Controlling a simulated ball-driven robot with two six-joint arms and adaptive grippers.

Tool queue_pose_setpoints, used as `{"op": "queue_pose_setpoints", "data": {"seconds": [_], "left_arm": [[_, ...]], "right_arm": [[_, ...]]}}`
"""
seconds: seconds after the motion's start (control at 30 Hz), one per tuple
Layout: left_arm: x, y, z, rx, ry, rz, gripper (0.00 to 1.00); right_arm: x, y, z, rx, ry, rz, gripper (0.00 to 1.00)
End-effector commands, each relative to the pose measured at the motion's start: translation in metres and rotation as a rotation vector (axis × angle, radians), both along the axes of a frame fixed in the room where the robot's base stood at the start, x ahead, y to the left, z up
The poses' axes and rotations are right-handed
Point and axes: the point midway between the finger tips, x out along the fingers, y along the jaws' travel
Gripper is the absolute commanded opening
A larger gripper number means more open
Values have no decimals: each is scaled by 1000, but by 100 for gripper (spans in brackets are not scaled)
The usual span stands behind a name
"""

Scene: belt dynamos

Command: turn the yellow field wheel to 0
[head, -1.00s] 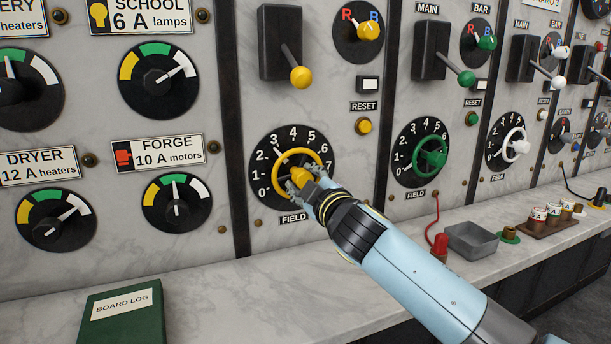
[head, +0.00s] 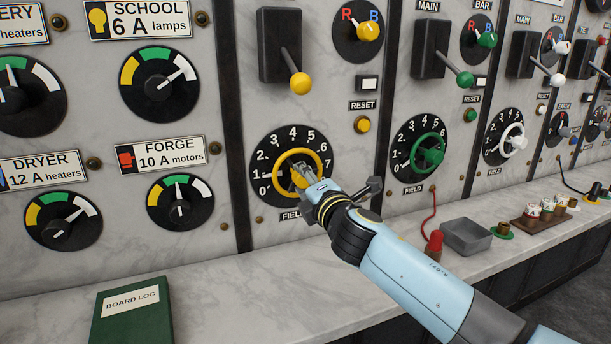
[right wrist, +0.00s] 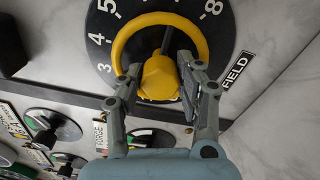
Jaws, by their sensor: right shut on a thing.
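The yellow field wheel (head: 297,152) is on a black dial (head: 318,144) numbered from 0 up to about 7 in the head view. A pale pointer line seems to lie at the dial's lower left, close to 0; its exact mark is hard to read. My right gripper (head: 303,178) is at the wheel's middle and hides part of it and the dial's lower right. In the right wrist view, the wheel (right wrist: 150,20) shows its yellow hub (right wrist: 160,80) between the two fingers of my right gripper (right wrist: 160,66), which is shut on it. My left gripper is not in view.
Above the wheel are a yellow reset button (head: 362,124) and a yellow-knobbed lever (head: 300,83). The green wheel (head: 428,140) is to its right. Below, the marble ledge holds a green board log (head: 130,312), a grey tray (head: 467,236) and a red plug (head: 434,243).

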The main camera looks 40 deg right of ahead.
Motion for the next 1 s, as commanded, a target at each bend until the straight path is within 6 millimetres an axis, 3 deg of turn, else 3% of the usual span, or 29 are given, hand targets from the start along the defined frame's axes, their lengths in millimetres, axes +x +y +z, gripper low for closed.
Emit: {"op": "queue_pose_setpoints", "data": {"seconds": [0.5,1.0], "left_arm": [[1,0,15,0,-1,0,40],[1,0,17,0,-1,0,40]], "right_arm": [[-1,1,-1,-373,93,1,3],[-1,1,-2,-472,118,1,3]]}}
